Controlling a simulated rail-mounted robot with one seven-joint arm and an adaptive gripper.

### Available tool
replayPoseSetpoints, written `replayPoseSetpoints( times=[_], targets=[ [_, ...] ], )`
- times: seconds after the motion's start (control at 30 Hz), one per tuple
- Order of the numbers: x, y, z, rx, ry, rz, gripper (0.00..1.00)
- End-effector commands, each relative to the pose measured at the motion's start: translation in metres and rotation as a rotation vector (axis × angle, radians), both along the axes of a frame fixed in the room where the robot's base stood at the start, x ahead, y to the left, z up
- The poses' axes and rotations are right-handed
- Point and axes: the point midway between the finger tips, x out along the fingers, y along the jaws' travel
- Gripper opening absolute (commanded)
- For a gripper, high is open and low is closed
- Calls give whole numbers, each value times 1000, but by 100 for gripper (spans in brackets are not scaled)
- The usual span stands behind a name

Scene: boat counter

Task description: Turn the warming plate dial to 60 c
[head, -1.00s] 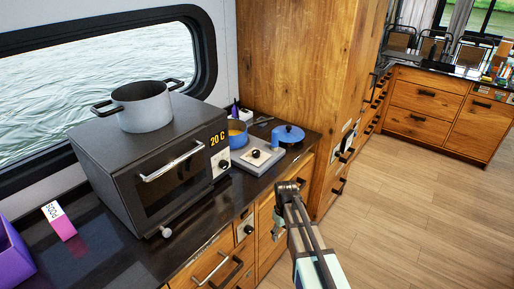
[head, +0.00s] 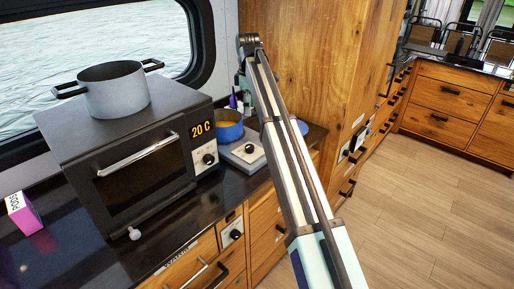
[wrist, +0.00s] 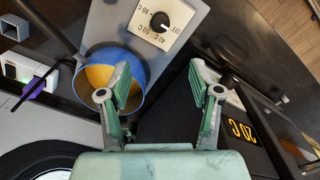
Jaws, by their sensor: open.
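The warming plate (head: 235,163) is a flat grey unit on the counter right of the oven. Its black dial (head: 249,149) sits on a white face. In the wrist view the dial (wrist: 160,20) shows upside down at the top, among OFF, 40 C, 60 C and 80 C marks; its small white pointer appears to face OFF. A blue pot (head: 228,124) with orange contents stands beside the dial; it also shows in the wrist view (wrist: 138,62). My gripper (wrist: 160,72) is open and empty, above and apart from the dial.
The dark oven (head: 120,165) reads 20 C and has its own dial (head: 209,159). A grey pot (head: 115,90) stands on it. A blue lid (head: 300,127) is partly behind my arm. A tall wooden cabinet (head: 300,60) bounds the right.

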Motion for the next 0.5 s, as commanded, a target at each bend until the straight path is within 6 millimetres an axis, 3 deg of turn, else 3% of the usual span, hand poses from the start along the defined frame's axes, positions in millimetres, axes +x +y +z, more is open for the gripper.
replayPoseSetpoints(
  times=[0.17,0.5],
  targets=[
    [-1,0,-11,0,1,2,64],
    [-2,-1,-72,-1,3,0,64]
  ],
)
